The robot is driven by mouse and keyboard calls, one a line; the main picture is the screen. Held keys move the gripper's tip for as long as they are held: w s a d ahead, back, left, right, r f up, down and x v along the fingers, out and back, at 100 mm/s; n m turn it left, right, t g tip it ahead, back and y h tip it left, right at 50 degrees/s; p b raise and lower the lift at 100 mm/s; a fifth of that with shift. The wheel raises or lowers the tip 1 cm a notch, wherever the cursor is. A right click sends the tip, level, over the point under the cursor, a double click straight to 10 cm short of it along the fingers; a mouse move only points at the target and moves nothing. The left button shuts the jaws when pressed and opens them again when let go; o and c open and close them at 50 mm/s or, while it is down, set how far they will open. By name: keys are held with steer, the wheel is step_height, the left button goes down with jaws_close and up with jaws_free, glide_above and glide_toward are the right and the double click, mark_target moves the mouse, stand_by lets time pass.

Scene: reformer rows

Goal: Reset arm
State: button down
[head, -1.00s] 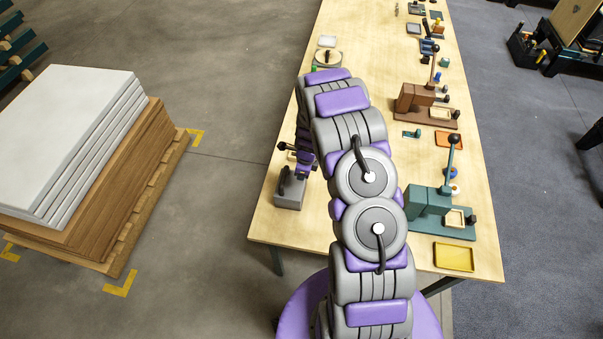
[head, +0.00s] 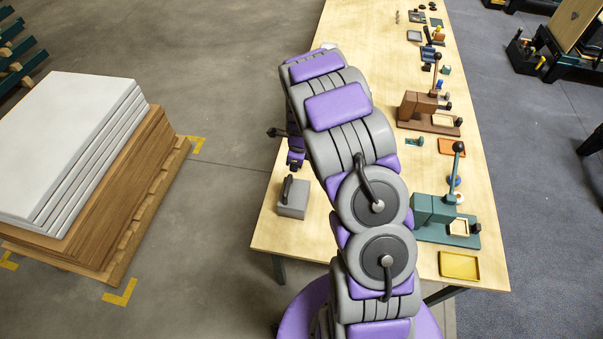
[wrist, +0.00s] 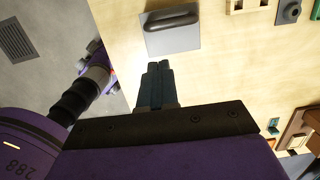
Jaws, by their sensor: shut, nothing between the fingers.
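My gripper (wrist: 155,72) shows in the wrist view with its two dark fingers together and nothing between them. The fingers point toward a grey block with a dark handle (wrist: 171,30), which appears beyond the fingertips. In the head view the same grey block (head: 293,203) sits at the table's left edge, beside my bent arm. My purple and grey arm rises over the near end of the table, and its upper links hide part of the tabletop.
A long wooden table (head: 380,60) carries a teal lever press (head: 433,211), a brown lever press (head: 420,105), a yellow tray (head: 459,266) and an orange tray (head: 452,146). A pallet stack of white and brown boards (head: 130,185) stands left. Floor between is clear.

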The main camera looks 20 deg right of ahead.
steer(key=shift+w+a+r, duration=0.15)
steer(key=shift+w+r, duration=0.1)
steer(key=shift+r, duration=0.2)
steer(key=shift+w+a+r, duration=0.15)
steer(key=shift+w+r, duration=0.05)
steer(key=shift+r, duration=0.25)
steer(key=s+a+r+n+g+b, duration=0.1)
steer(key=s+a+r+n+b, duration=0.1)
steer(key=s+r+n+b, duration=0.3)
steer(key=s+a+r+n+b, duration=0.1)
steer(key=s+a+n+b, duration=0.1)
steer(key=s+n, duration=0.35)
steer(key=s+a+r+n+g+b, duration=0.1)
steer(key=s+a+r+n+b, duration=0.2)
steer(key=s, duration=0.5)
steer(key=s+f+n+h+b, duration=0.1)
steer(key=s+n+b, duration=0.8)
steer(key=s, duration=1.1)
steer(key=shift+f+n+g, duration=0.4)
steer(key=shift+n, duration=0.75)
